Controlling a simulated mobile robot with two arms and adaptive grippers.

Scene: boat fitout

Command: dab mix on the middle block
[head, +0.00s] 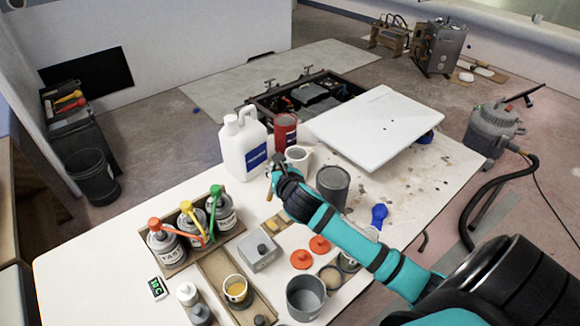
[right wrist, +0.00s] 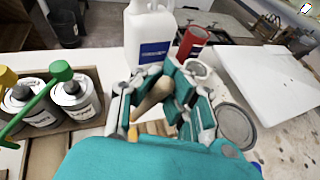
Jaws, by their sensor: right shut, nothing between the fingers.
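My right gripper (head: 277,172) is above the table, in front of the white jug, with its fingers shut and pointing away. In the right wrist view its fingers (right wrist: 158,85) frame a tan, stick-like thing (right wrist: 152,100); I cannot tell how it sits relative to them. Small wooden blocks (head: 274,223) lie on the table below the gripper, partly hidden; the wrist view shows only bits of them (right wrist: 155,128), and I cannot tell which is the middle one. A small cup with yellow-orange content (head: 237,289), possibly the mix, stands at the front. My left gripper is not in view.
A rack (head: 212,243) holds several pump cans. A grey box (head: 259,250), orange lids (head: 301,259) and a grey pot (head: 306,298) stand near the front. The white jug (head: 243,147), red can (head: 285,132), grey tin (head: 333,186) and white panel (head: 378,128) are farther back.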

